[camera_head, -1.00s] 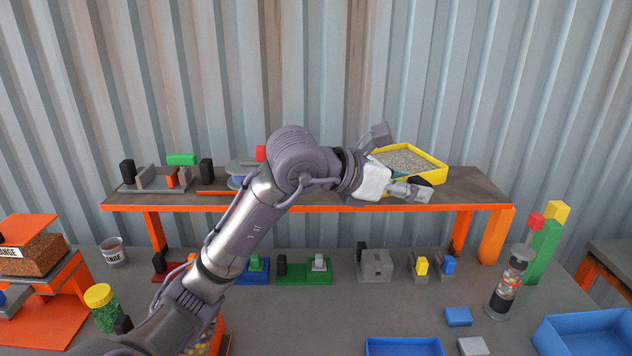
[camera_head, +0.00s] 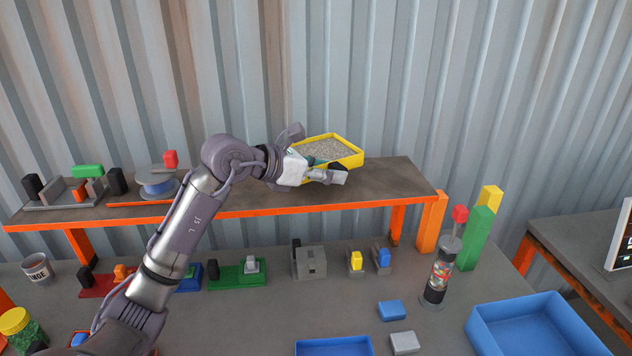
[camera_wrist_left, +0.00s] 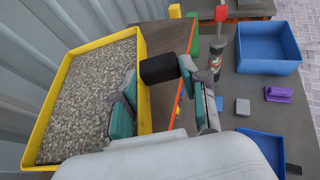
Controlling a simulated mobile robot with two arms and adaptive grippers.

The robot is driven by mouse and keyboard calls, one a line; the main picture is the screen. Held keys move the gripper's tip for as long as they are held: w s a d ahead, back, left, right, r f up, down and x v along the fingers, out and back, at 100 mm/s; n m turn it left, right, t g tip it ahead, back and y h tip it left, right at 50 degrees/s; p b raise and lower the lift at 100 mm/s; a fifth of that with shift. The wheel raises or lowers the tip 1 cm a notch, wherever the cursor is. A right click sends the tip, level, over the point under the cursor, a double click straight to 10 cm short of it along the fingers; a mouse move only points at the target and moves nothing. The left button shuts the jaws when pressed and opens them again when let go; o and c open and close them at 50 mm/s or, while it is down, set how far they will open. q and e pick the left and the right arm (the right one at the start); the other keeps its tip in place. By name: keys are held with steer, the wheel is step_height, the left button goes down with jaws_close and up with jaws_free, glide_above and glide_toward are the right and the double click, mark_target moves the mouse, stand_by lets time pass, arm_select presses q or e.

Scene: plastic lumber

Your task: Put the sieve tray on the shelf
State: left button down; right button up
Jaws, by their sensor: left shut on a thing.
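The sieve tray is a yellow rectangular frame (camera_head: 361,158) filled with grey granules, with a short black handle. In the head view it is over the right half of the long upper shelf (camera_head: 392,182). I cannot tell whether its underside touches the shelf board. My left gripper (camera_head: 322,172) is shut on the handle at the tray's near right side. In the left wrist view the tray (camera_wrist_left: 137,50) fills the left, and the black handle (camera_wrist_left: 158,69) lies between the teal finger pads (camera_wrist_left: 163,98). My right gripper is not in view.
Below are several small fixtures, a gumball-like tube (camera_head: 438,280), green (camera_head: 478,240) and orange (camera_head: 428,222) posts, and blue bins (camera_head: 540,322). A corrugated wall stands behind.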

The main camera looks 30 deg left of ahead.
mark_target(322, 201)
arm_select(q)
steer(key=shift+w+a+f, duration=0.4)
steer(key=shift+a, duration=0.15)
steer(key=shift+w+a+f, duration=0.15)
steer(key=shift+a+f, duration=0.05)
step_height(322, 201, down, 4)
steer(key=shift+a+r+p, duration=0.1)
steer(key=shift+a+p, duration=0.05)
steer(key=shift+p, duration=0.85)
steer(key=shift+f, duration=0.2)
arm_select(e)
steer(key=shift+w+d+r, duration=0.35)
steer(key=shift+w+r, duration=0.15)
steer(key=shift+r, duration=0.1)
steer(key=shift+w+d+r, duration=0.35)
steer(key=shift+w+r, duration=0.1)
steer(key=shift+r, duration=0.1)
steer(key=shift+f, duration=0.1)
arm_select(q)
steer(key=shift+f+b, duration=0.2)
steer(key=shift+b, duration=0.1)
steer(key=c, duration=0.6)
jaws_free()
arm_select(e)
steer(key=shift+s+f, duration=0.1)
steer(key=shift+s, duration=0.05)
